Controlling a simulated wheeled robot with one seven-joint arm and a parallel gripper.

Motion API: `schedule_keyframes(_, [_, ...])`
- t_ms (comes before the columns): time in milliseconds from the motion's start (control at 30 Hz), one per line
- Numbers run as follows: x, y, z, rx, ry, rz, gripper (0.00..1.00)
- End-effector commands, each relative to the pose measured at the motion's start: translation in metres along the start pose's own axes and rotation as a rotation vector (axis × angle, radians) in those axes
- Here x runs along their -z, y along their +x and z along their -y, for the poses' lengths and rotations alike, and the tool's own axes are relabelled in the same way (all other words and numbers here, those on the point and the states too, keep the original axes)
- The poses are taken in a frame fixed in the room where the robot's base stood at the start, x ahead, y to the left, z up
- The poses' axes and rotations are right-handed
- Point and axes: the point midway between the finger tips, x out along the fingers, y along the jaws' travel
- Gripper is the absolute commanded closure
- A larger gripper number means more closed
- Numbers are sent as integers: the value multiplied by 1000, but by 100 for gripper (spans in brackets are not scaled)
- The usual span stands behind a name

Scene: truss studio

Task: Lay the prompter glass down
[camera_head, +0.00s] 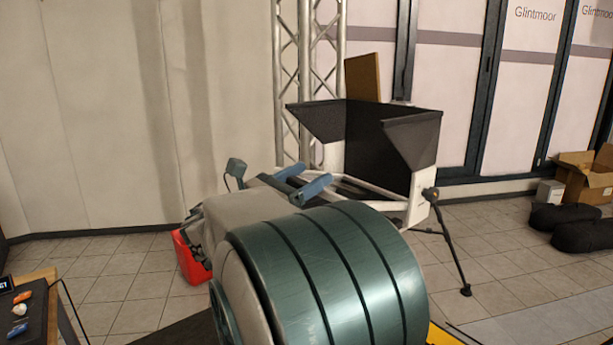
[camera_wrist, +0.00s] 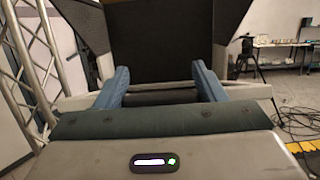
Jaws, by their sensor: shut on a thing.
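The prompter has a black hood (camera_head: 375,145) with flared side flaps and stands on a dark tripod (camera_head: 456,260). The hood's dark inside (camera_wrist: 160,40) fills the upper middle of the wrist view. A pale-edged frame, which looks like the prompter glass (camera_head: 385,195), lies low across the front of the hood. My gripper (camera_head: 305,187) has blue fingers at this frame. In the wrist view my gripper (camera_wrist: 162,82) has its fingers on either side of a dark middle part of it. The pane itself and the exact contact are hard to make out; my arm hides part of the prompter's base.
A lattice truss (camera_head: 291,80) rises behind the prompter on the left. A red object (camera_head: 190,258) is on the floor beyond my arm. Black bags (camera_head: 570,225) and a cardboard box (camera_head: 585,180) lie right. Cables (camera_wrist: 285,125) cover floor at right. Tiled floor at left is mostly clear.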

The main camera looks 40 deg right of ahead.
Motion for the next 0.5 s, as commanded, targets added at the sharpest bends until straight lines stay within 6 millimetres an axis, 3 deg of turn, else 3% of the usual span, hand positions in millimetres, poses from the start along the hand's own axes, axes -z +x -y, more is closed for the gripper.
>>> schedule_keyframes(33, [-1,-2,-1,-4,-1,0,34])
schedule_keyframes(100, [-1,-2,-1,-5,0,0,15])
schedule_keyframes(500, [0,-8,-1,-3,1,1,15])
